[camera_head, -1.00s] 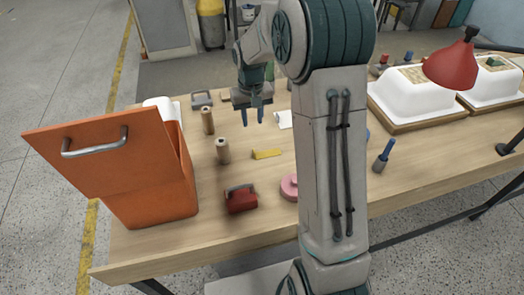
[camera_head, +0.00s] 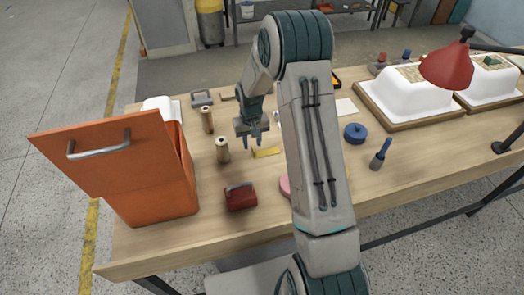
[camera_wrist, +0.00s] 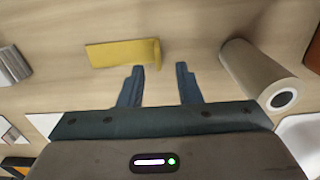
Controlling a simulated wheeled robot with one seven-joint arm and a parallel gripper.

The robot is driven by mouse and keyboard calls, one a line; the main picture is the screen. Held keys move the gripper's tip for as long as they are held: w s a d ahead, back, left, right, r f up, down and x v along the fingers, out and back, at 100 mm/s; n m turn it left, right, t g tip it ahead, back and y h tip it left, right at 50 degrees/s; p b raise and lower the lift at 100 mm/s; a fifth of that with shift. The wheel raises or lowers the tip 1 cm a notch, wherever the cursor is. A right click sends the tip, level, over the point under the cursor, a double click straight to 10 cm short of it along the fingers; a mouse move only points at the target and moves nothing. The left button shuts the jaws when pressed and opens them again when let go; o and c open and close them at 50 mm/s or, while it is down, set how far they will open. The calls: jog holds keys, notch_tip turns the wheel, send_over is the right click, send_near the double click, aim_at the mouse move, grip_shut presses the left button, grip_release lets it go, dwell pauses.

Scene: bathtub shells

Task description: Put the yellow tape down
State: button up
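The yellow tape (camera_head: 266,152) lies on the wooden table (camera_head: 430,178), just right of my gripper in the body camera view. In the wrist view the yellow tape (camera_wrist: 115,53) is a flat strip with a raised right end, just beyond the left finger's tip. My gripper (camera_head: 252,141) is close above the table, its fingers pointing down. In the wrist view my gripper (camera_wrist: 160,70) has its two blue fingers apart with only bare wood showing between them. I cannot tell whether a finger touches the tape.
A brown roll (camera_head: 222,150) stands left of my gripper, with another (camera_head: 207,120) behind it. A red block with a handle (camera_head: 240,196) is nearer the front. An orange box (camera_head: 150,180) stands at left. A blue round thing (camera_head: 355,134) and white tubs (camera_head: 410,92) are at right.

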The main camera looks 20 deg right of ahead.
aim_at(257, 154)
jog(key=shift+s+d+f+p, duration=0.1)
jog(key=shift+f+p, duration=0.25)
jog(key=shift+f, duration=1.45)
grip_shut()
jog(key=shift+r, duration=0.1)
